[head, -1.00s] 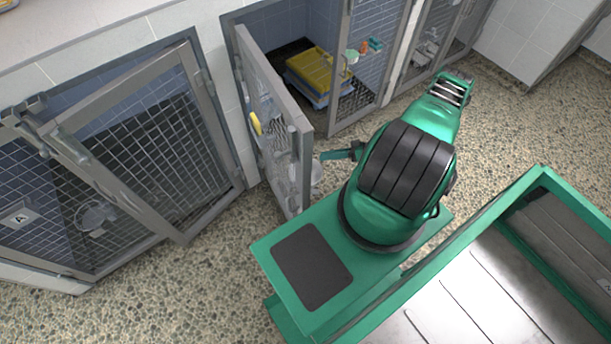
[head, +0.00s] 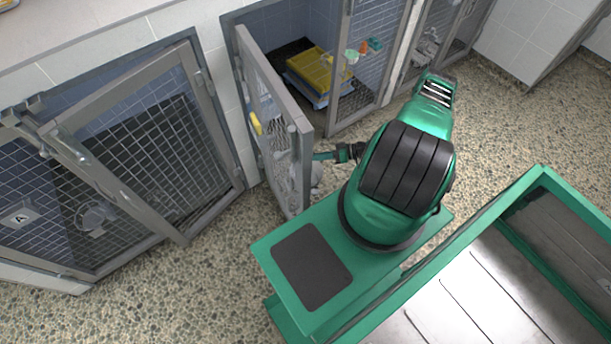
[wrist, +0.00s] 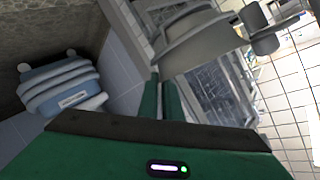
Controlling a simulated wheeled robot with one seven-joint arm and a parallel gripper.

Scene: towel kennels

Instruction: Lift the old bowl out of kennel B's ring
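Kennel B's door (head: 277,120) stands swung open in the middle of the head view. A pale grey rounded thing, probably the old bowl (head: 316,175), shows at its free edge, partly hidden by the door. In the wrist view a large grey curved bowl shape (wrist: 205,45) lies just beyond my fingertips, against wire mesh. The ring is not clear. My gripper (head: 317,156) is beside the door, just above the bowl. In the wrist view its green fingers (wrist: 163,80) lie close together with a narrow gap, at the bowl's near edge. Whether the rim is between them is unclear.
Kennel A's mesh door (head: 125,205) stands at left. Folded blue-grey towels (wrist: 62,88) show in the wrist view. A green-framed cart (head: 545,185) is at lower right. Speckled floor (head: 190,285) is clear at lower left.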

